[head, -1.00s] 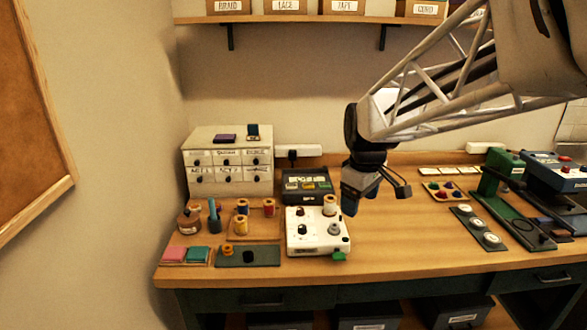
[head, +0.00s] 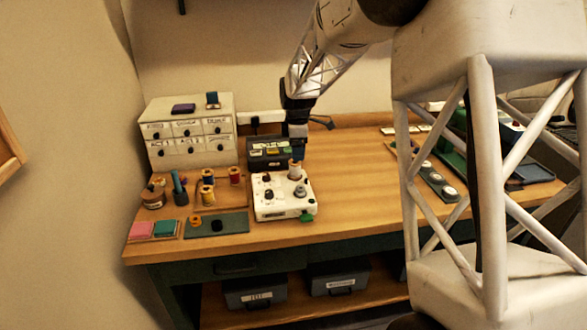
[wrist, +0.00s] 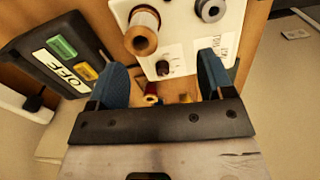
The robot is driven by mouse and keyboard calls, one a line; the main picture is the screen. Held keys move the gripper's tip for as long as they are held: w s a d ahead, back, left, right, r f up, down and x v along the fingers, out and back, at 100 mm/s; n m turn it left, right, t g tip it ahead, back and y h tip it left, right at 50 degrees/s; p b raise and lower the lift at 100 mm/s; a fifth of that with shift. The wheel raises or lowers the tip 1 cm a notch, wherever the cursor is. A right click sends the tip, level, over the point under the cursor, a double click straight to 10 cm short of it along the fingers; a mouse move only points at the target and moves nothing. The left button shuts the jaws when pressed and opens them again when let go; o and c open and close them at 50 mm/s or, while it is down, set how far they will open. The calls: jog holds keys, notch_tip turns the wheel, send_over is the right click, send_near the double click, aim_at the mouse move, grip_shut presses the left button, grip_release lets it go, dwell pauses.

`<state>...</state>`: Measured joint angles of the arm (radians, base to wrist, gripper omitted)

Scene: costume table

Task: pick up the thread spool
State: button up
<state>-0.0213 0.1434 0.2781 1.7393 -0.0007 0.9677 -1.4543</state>
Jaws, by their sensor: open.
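A pale thread spool (head: 296,168) with a wooden core stands on the white machine (head: 262,207) near its back right corner. In the wrist view this spool (wrist: 142,35) shows end-on, ahead of the fingers and left of centre. My gripper (head: 297,143) is above and just behind the pale spool. In the wrist view its blue fingers (wrist: 162,68) are apart, with no spool gripped.
A dark switch box (head: 268,152) marked OFF in the wrist view sits behind the white machine. A white drawer cabinet (head: 190,143) stands at back left. A green mat (head: 232,226) lies in front.

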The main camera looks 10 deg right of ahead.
aim_at(295, 169)
jog(key=shift+w+a+f+n, duration=0.1)
jog(key=shift+w+f+n, duration=0.15)
jog(key=shift+w+f, duration=0.4)
jog(key=shift+w+a+f+n, duration=0.1)
jog(key=shift+w+f+n, duration=0.25)
jog(key=shift+w, duration=0.4)
jog(key=shift+f, duration=0.1)
jog(key=shift+f, duration=1.25)
jog(key=shift+d+f, duration=0.1)
jog(key=shift+f, duration=2.5)
jog(key=c, duration=1)
jog(key=shift+r, duration=0.1)
